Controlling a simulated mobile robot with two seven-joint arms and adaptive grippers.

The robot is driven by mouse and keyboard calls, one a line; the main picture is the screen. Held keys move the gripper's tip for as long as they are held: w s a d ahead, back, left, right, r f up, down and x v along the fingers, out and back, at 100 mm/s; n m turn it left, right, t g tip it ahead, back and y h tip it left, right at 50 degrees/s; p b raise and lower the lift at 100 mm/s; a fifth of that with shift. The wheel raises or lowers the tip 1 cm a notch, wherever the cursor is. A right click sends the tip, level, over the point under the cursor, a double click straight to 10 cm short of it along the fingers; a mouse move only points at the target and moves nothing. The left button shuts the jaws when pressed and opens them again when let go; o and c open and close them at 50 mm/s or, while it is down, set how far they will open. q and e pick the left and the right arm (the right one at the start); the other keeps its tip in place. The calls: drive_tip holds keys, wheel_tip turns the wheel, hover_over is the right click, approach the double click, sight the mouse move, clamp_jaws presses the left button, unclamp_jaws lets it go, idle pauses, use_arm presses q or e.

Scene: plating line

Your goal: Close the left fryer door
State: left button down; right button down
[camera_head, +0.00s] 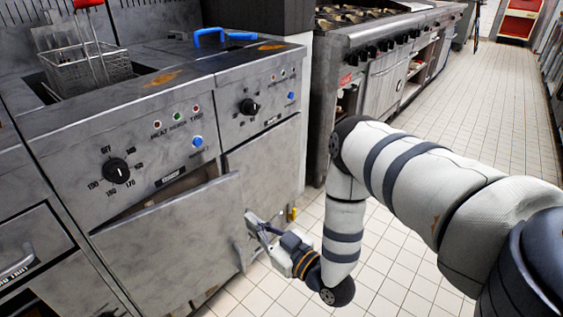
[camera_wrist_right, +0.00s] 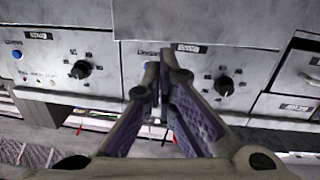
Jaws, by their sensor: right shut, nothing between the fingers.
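The left fryer door (camera_head: 170,245) is a grey metal panel below the left control panel. It stands ajar, with a dark gap along its top edge. My right gripper (camera_head: 252,222) is at the door's right edge, low in front of the fryer. Its fingers are shut with nothing between them. In the right wrist view the two fingertips (camera_wrist_right: 164,62) meet in front of a grey panel (camera_wrist_right: 210,20), which looks like the door. I cannot tell whether they touch it. My left gripper is not in view.
The left control panel (camera_head: 140,150) has a black knob and small lights. A fry basket (camera_head: 85,70) sits in the fryer top, with blue handles (camera_head: 222,37) to its right. A stove range (camera_head: 380,50) stands beyond. The tiled floor (camera_head: 470,110) at right is clear.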

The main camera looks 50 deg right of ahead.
drive_tip(key=s+d+m+h, duration=0.1)
drive_tip(key=d+m+h, duration=0.1)
drive_tip(key=b, duration=0.2)
approach(229, 182)
drive_tip(key=shift+m+h, duration=0.4)
drive_tip(key=w, duration=0.4)
drive_tip(key=w+d, duration=0.1)
drive_tip(key=w, duration=0.2)
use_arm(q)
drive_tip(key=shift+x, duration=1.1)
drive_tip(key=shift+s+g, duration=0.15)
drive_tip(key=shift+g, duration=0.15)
